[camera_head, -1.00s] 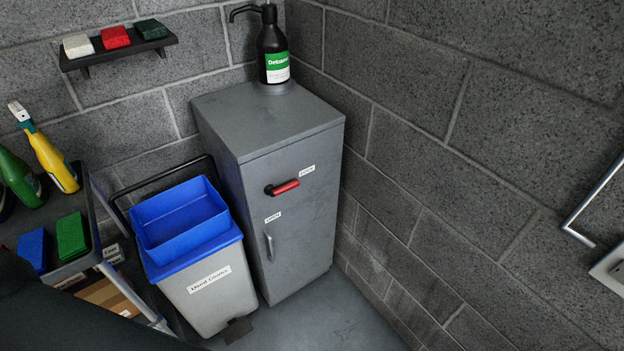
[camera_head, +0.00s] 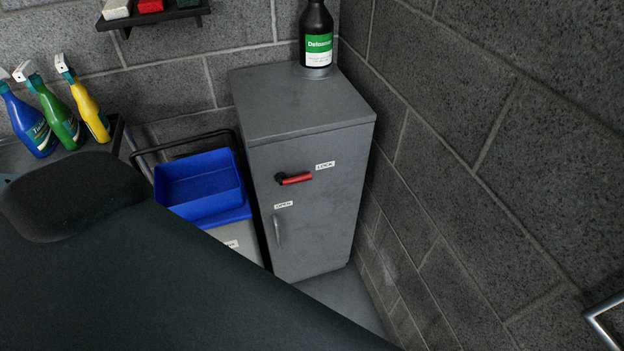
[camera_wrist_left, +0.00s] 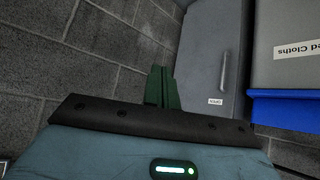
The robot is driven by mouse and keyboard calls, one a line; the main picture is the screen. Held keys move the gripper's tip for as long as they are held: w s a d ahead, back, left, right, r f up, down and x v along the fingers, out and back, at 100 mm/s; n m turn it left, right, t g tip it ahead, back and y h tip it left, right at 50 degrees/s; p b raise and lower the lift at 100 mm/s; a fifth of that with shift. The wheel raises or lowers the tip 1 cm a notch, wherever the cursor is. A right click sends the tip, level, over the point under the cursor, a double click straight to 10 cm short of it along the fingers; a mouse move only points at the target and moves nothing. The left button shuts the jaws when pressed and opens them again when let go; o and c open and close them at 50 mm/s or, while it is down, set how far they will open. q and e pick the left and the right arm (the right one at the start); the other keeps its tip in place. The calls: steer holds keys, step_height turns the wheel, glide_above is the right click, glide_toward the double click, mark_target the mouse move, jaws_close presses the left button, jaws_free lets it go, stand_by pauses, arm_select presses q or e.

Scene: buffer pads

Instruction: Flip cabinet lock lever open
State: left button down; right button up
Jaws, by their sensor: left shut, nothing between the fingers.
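The grey cabinet (camera_head: 318,235) stands in the corner. Its red lock lever (camera_head: 296,179) lies nearly level, with its black pivot at the left and its free end to the right, below the LOCK label (camera_head: 325,165). The OPEN label (camera_head: 283,205) is lower down, above the vertical door handle (camera_head: 279,232). My left arm fills the lower left of the head view, with its gripper out of that view. In the left wrist view my left gripper (camera_wrist_left: 161,88) is shut and empty. The cabinet door (camera_wrist_left: 208,60) with its handle appears beyond it, and the lever does not show there.
The bin with a blue tray (camera_head: 200,188) stands left of the cabinet, partly hidden by my arm. A black pump bottle (camera_head: 317,40) stands on the cabinet. Spray bottles (camera_head: 60,120) are at the left. The block wall (camera_head: 480,180) closes the right side.

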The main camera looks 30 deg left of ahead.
steer(key=shift+s+a, duration=0.15)
steer(key=shift+a, duration=0.1)
